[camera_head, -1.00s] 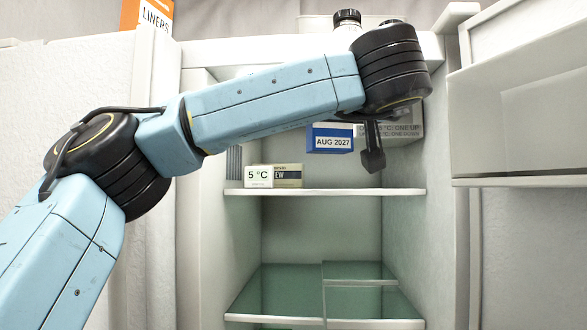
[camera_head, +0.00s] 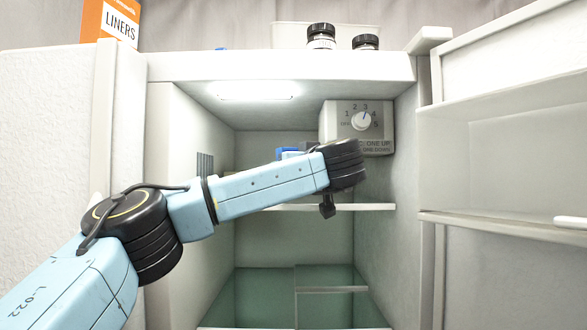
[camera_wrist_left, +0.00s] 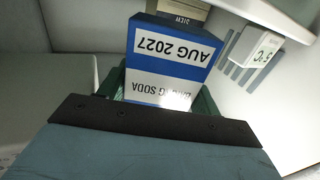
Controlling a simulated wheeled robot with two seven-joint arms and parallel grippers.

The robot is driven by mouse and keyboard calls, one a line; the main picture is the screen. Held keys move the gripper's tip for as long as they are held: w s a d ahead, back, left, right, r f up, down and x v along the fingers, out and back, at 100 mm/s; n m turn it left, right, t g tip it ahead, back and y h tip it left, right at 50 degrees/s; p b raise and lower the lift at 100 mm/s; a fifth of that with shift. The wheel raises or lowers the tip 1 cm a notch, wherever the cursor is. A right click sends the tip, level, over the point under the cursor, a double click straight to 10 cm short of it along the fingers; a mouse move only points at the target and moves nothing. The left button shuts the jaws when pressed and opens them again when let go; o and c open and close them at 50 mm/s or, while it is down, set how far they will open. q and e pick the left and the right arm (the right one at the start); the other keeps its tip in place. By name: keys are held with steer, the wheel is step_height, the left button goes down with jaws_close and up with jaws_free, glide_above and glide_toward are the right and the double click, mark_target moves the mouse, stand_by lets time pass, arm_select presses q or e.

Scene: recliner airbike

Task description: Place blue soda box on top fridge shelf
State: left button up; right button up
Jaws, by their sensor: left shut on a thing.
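The blue soda box (camera_wrist_left: 165,60), with white labels reading "AUG 2027" and "SODA", is between the green fingers of my left gripper (camera_wrist_left: 163,97) in the left wrist view. The gripper is shut on it. In the head view, only a blue bit of the box (camera_head: 289,153) shows above my left forearm, inside the fridge. The top fridge shelf (camera_head: 375,207) has its front edge partly behind my wrist. I cannot tell whether the box touches the shelf. My right gripper is not in view.
A white "5 °C" box (camera_wrist_left: 258,48) stands near the vented side wall. A tan box (camera_wrist_left: 180,10) is behind the soda box. The dial housing (camera_head: 358,127) hangs at the upper right of the fridge. The open door with bins (camera_head: 515,130) is at right. Lower shelves look clear.

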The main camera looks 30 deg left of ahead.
arm_select(q)
steer(key=shift+w+a, duration=0.3)
steer(key=shift+w, duration=0.1)
steer(key=shift+w+a+r+p, duration=0.1)
steer(key=shift+w+a+p, duration=0.25)
steer(key=shift+w, duration=0.15)
steer(key=shift+w+a+p, duration=0.2)
steer(key=shift+w+p, duration=0.1)
steer(key=shift+w, duration=0.15)
steer(key=shift+w+a+f, duration=0.1)
steer(key=shift+w+f, duration=0.05)
steer(key=shift+f, duration=0.3)
steer(key=shift+w+a+f, duration=0.1)
steer(key=shift+w+f, duration=0.05)
steer(key=shift+f, duration=0.25)
steer(key=shift+s, duration=0.1)
steer(key=shift+f, duration=0.15)
steer(key=o, duration=1.2)
steer(key=shift+c, duration=0.2)
